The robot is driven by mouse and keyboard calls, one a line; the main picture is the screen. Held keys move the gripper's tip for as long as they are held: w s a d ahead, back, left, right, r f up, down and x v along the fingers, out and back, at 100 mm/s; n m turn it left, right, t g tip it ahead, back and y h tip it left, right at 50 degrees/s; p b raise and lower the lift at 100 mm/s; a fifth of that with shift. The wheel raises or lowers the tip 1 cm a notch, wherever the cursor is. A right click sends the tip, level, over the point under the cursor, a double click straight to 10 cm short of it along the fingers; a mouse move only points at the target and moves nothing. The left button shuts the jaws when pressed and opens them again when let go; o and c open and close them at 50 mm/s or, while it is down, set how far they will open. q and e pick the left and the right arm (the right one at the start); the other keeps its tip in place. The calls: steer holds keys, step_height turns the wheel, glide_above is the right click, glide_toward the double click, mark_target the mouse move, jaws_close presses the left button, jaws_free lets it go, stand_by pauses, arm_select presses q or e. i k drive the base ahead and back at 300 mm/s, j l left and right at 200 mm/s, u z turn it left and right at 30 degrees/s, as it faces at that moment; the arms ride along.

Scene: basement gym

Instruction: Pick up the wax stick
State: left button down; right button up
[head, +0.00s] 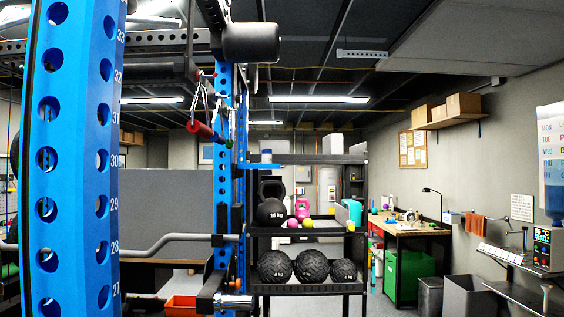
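I cannot make out a wax stick anywhere in the head view. Neither of my grippers is in view. A wooden workbench (420,231) stands at the right against the wall with several small items on top, too small to tell apart. A black shelf rack (308,238) in the middle holds a 16 kg kettlebell (271,212), a pink kettlebell (302,209), small coloured balls and several black medicine balls (310,265). Its upper shelf carries a few small items.
A blue upright (78,160) of a power rack stands close at the left, with a bar (180,239) behind it. A green bin (411,273) sits under the workbench. Grey bins (468,297) and a side shelf stand at the right. Some floor shows between rack and bins.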

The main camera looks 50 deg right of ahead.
mark_target(267, 153)
steer(key=z, duration=1.6)
steer(key=i+l, duration=0.1)
steer(key=l, duration=0.25)
steer(key=i+l+z, duration=0.1)
steer(key=l, duration=0.25)
steer(key=i+l, duration=0.15)
steer(key=l, duration=0.2)
steer(key=i+l+z, duration=0.1)
steer(key=l, duration=0.25)
steer(key=i+l+z, duration=0.1)
steer(key=i+l, duration=0.15)
steer(key=i, duration=0.25)
steer(key=i+l+z, duration=0.1)
steer(key=i+l, duration=0.15)
steer(key=i, duration=0.3)
steer(key=i+l+z, duration=0.1)
steer(key=i, duration=0.4)
steer(key=i+l+z, duration=0.1)
steer(key=i+l, duration=0.15)
steer(key=i, duration=0.3)
